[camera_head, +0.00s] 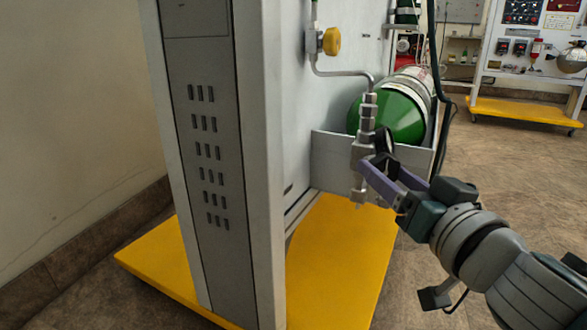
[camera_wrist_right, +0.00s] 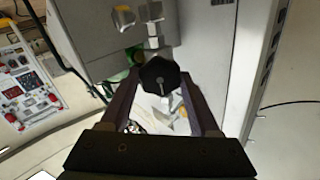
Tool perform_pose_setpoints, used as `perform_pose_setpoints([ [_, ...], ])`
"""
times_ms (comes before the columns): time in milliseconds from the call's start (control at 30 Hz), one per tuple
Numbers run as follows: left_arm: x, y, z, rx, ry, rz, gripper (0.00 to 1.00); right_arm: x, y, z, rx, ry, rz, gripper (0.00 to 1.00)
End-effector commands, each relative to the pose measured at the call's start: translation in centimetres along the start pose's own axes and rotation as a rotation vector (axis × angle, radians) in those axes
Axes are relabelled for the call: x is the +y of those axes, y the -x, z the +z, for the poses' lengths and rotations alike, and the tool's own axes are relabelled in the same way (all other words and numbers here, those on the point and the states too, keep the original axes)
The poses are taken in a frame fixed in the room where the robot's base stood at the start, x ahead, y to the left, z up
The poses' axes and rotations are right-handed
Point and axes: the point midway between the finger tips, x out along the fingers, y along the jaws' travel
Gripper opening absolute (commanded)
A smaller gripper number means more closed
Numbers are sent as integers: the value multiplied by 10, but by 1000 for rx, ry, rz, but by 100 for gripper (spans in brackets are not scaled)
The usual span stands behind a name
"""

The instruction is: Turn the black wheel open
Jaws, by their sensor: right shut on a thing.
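The black wheel (camera_wrist_right: 160,74) is a dark, many-sided knob on the silver valve fitting, seen face-on in the wrist view with a pale mark on its face. In the head view the black wheel (camera_head: 384,139) shows only in part beside the silver valve body (camera_head: 364,150). My right gripper (camera_head: 374,163) reaches in from the lower right. Its two purple fingers are shut on the wheel, one on each side of it in the wrist view. My left gripper is not in view.
A green cylinder (camera_head: 393,112) lies just behind the valve. A yellow knob (camera_head: 331,41) sits on the pipework above left. The grey cabinet (camera_head: 212,150) and its yellow base (camera_head: 340,260) stand to the left. Another panel stand (camera_head: 530,60) is at the back right.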

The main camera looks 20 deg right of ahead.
Motion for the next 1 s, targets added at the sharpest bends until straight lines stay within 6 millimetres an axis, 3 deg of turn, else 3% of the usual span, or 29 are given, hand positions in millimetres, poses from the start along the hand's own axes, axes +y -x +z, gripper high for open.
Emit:
perform_pose_setpoints([
  [67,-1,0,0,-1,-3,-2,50,0,0,0,0,0,0,41],
  [367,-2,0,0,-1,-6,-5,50,0,0,0,0,0,0,7],
  [667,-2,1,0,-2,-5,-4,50,0,0,0,0,34,0,7],
  [1000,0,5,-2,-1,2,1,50,0,0,-1,1,250,2,7],
])
